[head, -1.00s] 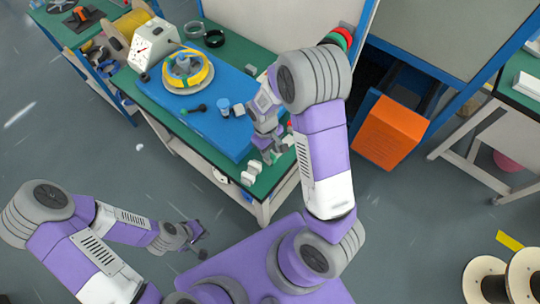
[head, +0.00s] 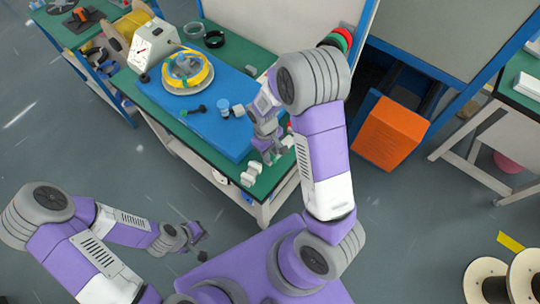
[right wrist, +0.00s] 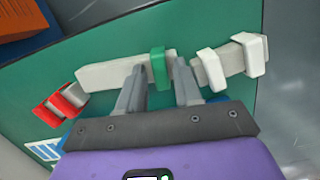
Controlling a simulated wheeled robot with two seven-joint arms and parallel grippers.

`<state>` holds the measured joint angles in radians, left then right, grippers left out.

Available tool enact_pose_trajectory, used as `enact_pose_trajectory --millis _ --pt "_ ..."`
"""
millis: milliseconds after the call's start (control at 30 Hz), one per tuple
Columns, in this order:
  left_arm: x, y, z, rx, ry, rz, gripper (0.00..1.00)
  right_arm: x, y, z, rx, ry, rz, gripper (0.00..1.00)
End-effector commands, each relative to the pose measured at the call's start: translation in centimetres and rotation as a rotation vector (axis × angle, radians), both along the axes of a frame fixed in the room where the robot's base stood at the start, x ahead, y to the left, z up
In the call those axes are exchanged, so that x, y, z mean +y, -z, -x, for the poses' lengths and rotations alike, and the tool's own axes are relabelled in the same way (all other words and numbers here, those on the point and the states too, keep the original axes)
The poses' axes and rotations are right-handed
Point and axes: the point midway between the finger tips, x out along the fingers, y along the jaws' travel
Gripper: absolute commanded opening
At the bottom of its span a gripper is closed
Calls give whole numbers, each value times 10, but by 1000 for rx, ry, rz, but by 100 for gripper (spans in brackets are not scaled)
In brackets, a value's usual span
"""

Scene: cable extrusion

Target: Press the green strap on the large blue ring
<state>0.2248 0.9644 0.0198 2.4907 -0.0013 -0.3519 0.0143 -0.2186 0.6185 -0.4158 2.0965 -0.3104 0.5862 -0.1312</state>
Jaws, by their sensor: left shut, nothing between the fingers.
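The green strap (right wrist: 159,68) wraps around a pale bar in the right wrist view. My right gripper (right wrist: 159,75) is open, with one finger on each side of the strap and a visible gap to both. In the head view my right gripper (head: 272,156) is low over the front right corner of the table, where the strap is too small to make out. A large ring (head: 187,72) on a pale disc at the back left of the blue mat looks mostly yellow, with bluish parts inside. My left gripper (head: 200,248) is shut and empty, out in front of the table.
A blue cup (head: 223,107) and a dark tool (head: 193,112) lie on the blue mat (head: 208,135). A white meter box (head: 153,43) stands behind.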

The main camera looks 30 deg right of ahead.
Motion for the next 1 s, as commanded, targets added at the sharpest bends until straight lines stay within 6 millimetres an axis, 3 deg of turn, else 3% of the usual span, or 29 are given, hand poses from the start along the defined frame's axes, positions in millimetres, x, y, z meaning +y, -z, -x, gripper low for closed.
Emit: enact_pose_trajectory --millis 33,233,533,1000 --pt "0 0 0 0 0 0 0 0 0 0 0 0 0 29" --pt "0 0 0 0 0 0 0 0 0 0 0 0 0 1" --pt "0 -4 0 0 0 0 0 0 -5 0 -1 0 0 1" --pt "0 -36 0 0 0 0 0 0 -43 0 0 0 0 1"
